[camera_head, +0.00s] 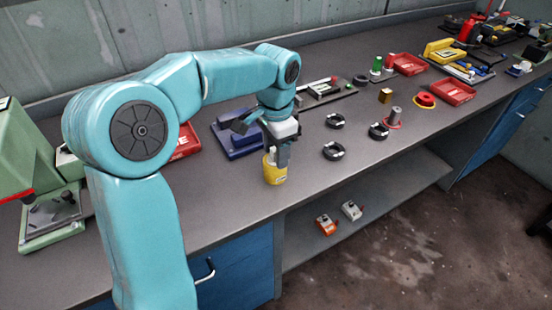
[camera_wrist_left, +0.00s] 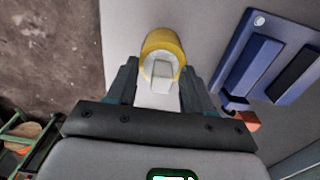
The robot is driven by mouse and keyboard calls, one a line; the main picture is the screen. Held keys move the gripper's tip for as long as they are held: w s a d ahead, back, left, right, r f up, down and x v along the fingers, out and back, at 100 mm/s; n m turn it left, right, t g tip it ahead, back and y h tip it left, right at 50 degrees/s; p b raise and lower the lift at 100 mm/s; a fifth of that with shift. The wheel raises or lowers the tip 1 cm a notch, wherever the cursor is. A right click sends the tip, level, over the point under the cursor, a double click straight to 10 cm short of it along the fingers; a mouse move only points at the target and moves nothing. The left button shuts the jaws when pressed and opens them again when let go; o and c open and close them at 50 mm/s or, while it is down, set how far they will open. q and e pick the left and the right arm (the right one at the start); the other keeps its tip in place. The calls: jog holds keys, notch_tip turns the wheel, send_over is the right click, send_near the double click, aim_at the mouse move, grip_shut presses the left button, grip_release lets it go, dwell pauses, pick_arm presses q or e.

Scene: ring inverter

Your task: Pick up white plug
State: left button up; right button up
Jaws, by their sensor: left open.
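A yellow cylindrical piece (camera_head: 275,173) stands on the grey bench near its front edge. In the left wrist view the yellow piece (camera_wrist_left: 162,42) has a pale, whitish block (camera_wrist_left: 161,72) at its near side, which looks like the white plug. My left gripper (camera_head: 280,152) points down right over the yellow piece. In the left wrist view my left gripper (camera_wrist_left: 159,88) has its fingers apart, with the whitish block between them and a gap on each side. I cannot tell how deep the fingers reach around it. My right gripper is not in view.
A dark blue fixture (camera_head: 236,138) stands close behind my gripper, and it also shows in the left wrist view (camera_wrist_left: 262,58). Several black rings (camera_head: 334,151) lie to the right. A green machine (camera_head: 35,165) stands at the left. The bench front edge is close.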

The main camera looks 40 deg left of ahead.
pick_arm(q)
jog(key=shift+s+r, duration=0.1)
jog(key=shift+s, duration=0.1)
jog(key=c, duration=0.8)
jog(key=shift+w, duration=0.15)
grip_shut()
